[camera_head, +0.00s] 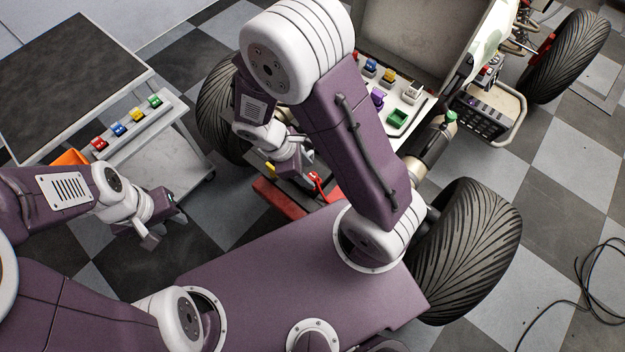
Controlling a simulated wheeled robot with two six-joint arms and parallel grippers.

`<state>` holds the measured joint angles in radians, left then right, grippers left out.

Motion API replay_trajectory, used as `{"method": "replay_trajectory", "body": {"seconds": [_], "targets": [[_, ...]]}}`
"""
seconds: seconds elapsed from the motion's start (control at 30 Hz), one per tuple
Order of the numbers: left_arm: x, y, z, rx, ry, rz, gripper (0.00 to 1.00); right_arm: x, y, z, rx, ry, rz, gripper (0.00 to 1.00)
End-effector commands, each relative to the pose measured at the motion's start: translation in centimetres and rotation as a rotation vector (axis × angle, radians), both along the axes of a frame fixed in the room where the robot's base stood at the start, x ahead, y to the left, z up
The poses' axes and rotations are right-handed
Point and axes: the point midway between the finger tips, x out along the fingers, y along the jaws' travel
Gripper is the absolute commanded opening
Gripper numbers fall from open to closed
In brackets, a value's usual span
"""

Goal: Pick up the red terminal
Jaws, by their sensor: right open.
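A small red cable-like piece (319,184), which may be the red terminal, lies at the quad's near end, just right of my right gripper (288,172). My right gripper is open, above the front of the quad, partly hidden by its own arm. I cannot tell whether it touches the red piece. A small yellow piece (270,168) shows beside its fingers. My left gripper (164,229) is open and empty over the floor.
The cart (190,150) at left holds blue, yellow and green blocks; an orange bin (70,157) is beside it. The quad's tyres (468,245) and panel with colored connectors (410,105) stand around my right arm. A black cable (590,285) lies at right.

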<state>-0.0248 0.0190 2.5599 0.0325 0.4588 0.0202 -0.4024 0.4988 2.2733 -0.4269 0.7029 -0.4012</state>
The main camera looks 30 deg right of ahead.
Motion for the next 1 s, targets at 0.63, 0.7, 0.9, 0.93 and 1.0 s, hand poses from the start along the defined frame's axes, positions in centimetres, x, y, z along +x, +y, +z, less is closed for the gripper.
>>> {"method": "replay_trajectory", "body": {"seconds": [0.63,0.7,0.9,0.93,1.0], "targets": [[0.0,0.0,-1.3,0.0,0.0,0.0,0.36,-0.4,-1.0,-2.5,0.0,0.0,0.001,0.0],[0.0,0.0,-1.3,0.0,0.0,0.0,0.36,-0.4,-0.9,-2.5,0.0,0.0,0.001,0.0],[0.0,0.0,-1.1,0.0,0.0,0.0,0.36,-0.4,-0.9,-2.3,0.0,0.0,0.001,0.0],[0.0,0.0,-0.9,0.0,0.0,0.0,0.36,-0.4,-0.9,-2.2,0.0,-0.001,0.0,0.0],[0.0,0.0,-0.4,0.0,0.0,0.0,0.36,-0.3,-0.9,-1.7,0.0,0.0,0.0,0.0]]}}
